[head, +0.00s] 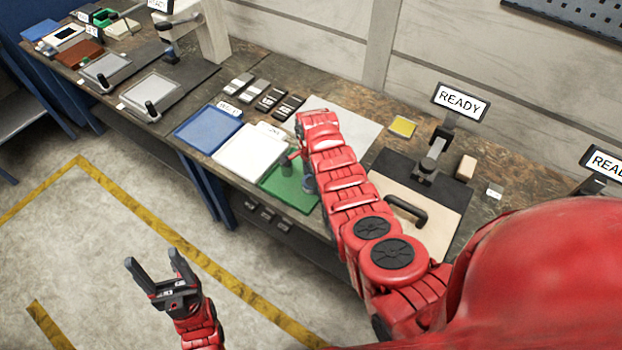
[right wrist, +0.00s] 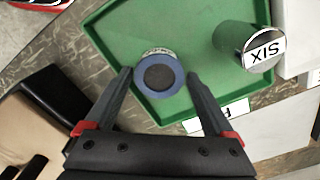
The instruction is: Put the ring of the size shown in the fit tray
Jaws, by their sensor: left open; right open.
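The green tray (head: 276,187) is on the bench; in the right wrist view (right wrist: 110,35) a partly cut-off label beginning with F lies at its edge. In the head view my right arm hides much of this area. My left gripper (head: 160,265) is open and empty, over the floor.
A white tray (head: 240,158) and a blue tray (head: 207,128) stand left of the green one. Several small light and dark blocks (head: 270,100) lie behind. A dark-and-beige board with a handle (head: 405,209) and a READY sign (head: 460,102) are to the right.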

